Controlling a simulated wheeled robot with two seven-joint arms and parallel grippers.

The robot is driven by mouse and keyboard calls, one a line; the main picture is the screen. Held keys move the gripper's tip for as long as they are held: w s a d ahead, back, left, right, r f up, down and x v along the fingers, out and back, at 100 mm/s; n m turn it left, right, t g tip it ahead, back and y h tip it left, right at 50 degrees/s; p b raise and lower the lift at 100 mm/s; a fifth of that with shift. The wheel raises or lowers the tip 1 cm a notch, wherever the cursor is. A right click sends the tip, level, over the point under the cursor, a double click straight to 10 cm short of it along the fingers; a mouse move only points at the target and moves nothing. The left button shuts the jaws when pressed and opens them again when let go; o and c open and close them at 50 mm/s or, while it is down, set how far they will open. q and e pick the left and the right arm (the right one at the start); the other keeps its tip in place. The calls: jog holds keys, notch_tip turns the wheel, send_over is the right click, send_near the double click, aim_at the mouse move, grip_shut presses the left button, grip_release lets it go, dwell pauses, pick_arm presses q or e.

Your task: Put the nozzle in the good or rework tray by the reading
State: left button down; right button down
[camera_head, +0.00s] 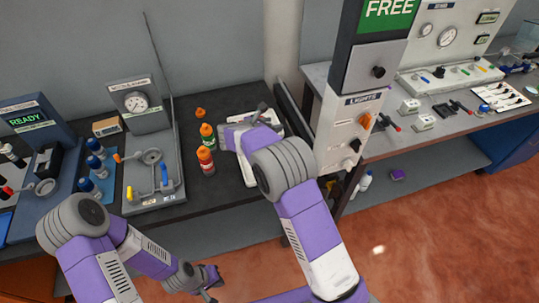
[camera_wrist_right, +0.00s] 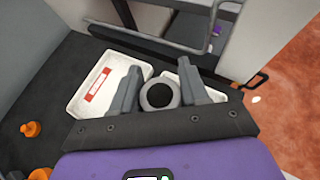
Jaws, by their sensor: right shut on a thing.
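My right gripper (camera_wrist_right: 160,90) is shut on a round grey part with a dark centre, which I take to be the nozzle (camera_wrist_right: 145,95). It is held above two white trays. The left tray (camera_wrist_right: 75,105) in the right wrist view carries a red label too small to read. The other tray (camera_wrist_right: 190,70) is partly hidden behind the fingers. In the head view my right arm hides most of the trays (camera_head: 250,178). A gauge (camera_head: 134,102) stands on the grey test stand; its reading is too small to tell. My left gripper (camera_head: 212,285) is low at the front, its jaws unclear.
Two orange-capped bottles (camera_head: 206,161) stand just left of the trays. Blue-capped bottles (camera_head: 95,165) and a green READY display (camera_head: 28,120) are further left. A tall cabinet with a FREE sign (camera_head: 388,10) rises close on the right. Dark bare bench (camera_head: 195,195) lies in front.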

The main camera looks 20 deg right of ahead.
notch_tip(320, 180, down, 9)
jog(key=shift+r+b, duration=0.15)
jog(key=shift+b, duration=0.2)
jog(key=c, duration=0.6)
grip_release()
jog(key=shift+f, duration=0.2)
jog(key=shift+r, duration=0.1)
